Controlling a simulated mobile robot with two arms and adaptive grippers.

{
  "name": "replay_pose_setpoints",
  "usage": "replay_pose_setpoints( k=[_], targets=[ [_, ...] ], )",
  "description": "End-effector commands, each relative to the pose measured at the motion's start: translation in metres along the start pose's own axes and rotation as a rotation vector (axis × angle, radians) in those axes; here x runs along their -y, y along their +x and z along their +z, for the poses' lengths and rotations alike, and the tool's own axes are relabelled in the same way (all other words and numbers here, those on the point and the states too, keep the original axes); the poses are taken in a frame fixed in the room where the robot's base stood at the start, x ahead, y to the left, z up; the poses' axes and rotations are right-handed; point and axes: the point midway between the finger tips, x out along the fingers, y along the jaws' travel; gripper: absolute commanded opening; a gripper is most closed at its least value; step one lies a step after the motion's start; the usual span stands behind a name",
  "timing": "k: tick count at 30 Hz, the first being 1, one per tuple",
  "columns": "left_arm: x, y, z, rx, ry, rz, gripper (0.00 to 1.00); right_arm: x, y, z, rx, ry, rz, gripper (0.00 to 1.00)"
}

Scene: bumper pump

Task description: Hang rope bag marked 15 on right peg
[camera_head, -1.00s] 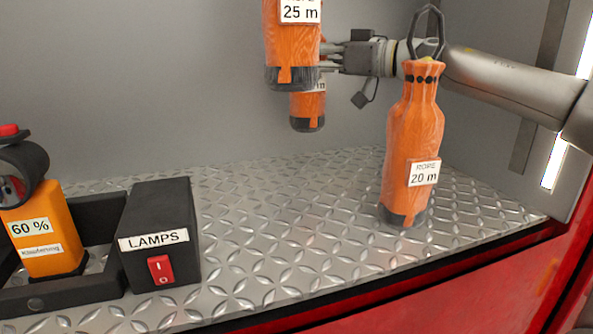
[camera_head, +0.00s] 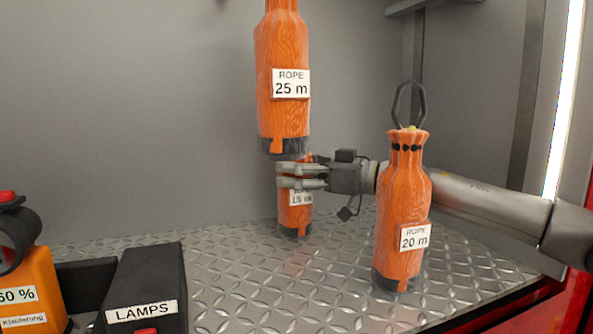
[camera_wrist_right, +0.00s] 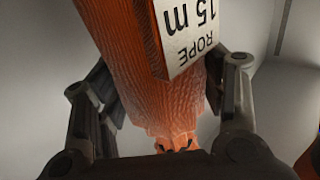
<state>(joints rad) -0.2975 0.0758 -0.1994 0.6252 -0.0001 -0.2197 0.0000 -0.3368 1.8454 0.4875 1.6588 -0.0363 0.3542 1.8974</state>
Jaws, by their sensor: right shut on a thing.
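The orange rope bag marked 15 m (camera_head: 299,215) is partly hidden behind the hanging-height bag marked 25 m in the head view. Its dark base appears low, near the metal floor; I cannot tell whether it touches. My right gripper (camera_head: 284,176) is shut around its upper part. In the right wrist view the 15 m bag (camera_wrist_right: 130,55) fills the space between the fingers (camera_wrist_right: 160,105), its label upside down. No peg is visible. My left gripper is not in view.
The bag marked 25 m (camera_head: 282,115) is above and in front of my right fingers. The bag marked 20 m (camera_head: 402,205), with a dark carabiner on top, is before my right forearm. The LAMPS box (camera_head: 148,280) and orange 60 % container (camera_head: 30,290) are at left.

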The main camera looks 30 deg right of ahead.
Motion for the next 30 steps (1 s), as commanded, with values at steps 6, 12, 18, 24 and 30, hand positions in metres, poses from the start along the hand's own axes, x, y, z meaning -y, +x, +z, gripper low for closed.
replay_pose_setpoints(
  k=[6,12,18,24,30],
  targets=[
    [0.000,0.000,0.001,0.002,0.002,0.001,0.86,0.000,0.000,0.001,0.001,0.000,0.000,0.72],
    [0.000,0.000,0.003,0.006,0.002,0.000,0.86,0.000,0.000,0.000,0.001,0.000,0.000,0.86],
    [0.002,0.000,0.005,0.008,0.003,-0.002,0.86,0.000,0.000,0.000,0.001,0.000,0.000,0.86],
    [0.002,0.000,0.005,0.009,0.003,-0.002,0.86,-0.001,-0.004,-0.002,-0.002,-0.002,0.002,0.86],
    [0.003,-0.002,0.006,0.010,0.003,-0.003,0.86,-0.001,-0.018,-0.004,-0.004,-0.004,0.004,0.86]
  ],
)
